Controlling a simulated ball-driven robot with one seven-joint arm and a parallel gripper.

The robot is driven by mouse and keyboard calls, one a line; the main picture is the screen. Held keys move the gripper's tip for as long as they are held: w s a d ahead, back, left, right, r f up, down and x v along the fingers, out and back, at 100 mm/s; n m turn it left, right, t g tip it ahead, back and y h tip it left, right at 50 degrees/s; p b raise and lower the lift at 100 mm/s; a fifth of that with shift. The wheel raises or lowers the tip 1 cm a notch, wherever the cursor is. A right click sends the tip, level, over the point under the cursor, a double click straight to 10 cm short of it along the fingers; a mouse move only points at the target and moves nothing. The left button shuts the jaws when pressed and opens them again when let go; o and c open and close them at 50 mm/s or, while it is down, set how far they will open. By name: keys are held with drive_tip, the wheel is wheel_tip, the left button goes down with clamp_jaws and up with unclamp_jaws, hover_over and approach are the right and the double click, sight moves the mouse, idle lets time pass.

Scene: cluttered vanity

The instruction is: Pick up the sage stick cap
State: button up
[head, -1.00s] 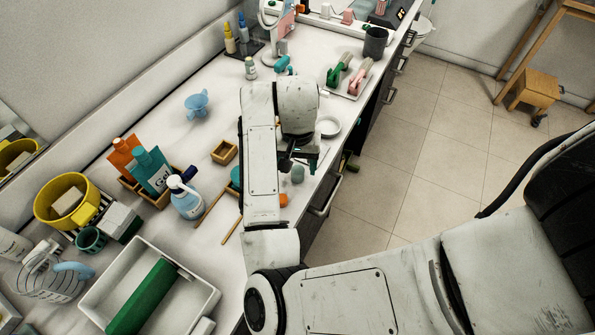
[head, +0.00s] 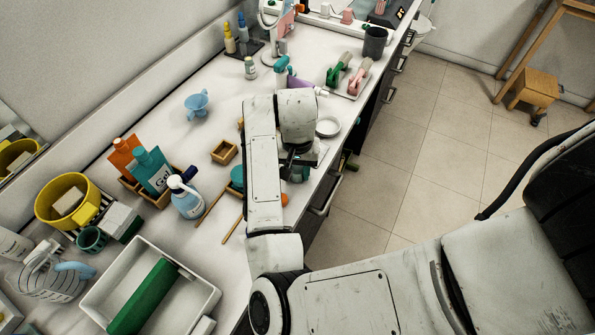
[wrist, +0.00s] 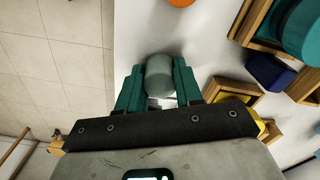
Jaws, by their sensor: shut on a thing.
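The sage stick cap (wrist: 159,77), a small rounded grey-green cylinder, is between the two teal fingers of my gripper (wrist: 158,88) in the wrist view. The fingers are shut on its two sides. In the head view my gripper (head: 298,170) is low over the counter near its front edge. There the arm and fingers cover most of the cap, and I cannot tell whether it still touches the counter.
An orange ball (wrist: 268,14) lies near my gripper. A wooden tray (wrist: 247,29), a navy block (wrist: 270,74) and a small wooden box (wrist: 232,84) are to the right in the wrist view. A white round dish (head: 328,126) stands beyond the gripper. The floor is left of the counter in the wrist view.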

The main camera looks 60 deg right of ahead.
drive_tip(key=shift+c, duration=0.7)
drive_tip(key=shift+r, duration=0.1)
drive_tip(key=shift+r, duration=0.55)
drive_tip(key=s+a+r, duration=0.5)
drive_tip(key=s+r, duration=0.6)
drive_tip(key=s, duration=0.2)
drive_tip(key=shift+r+p, duration=0.3)
drive_tip(key=shift+r, duration=0.05)
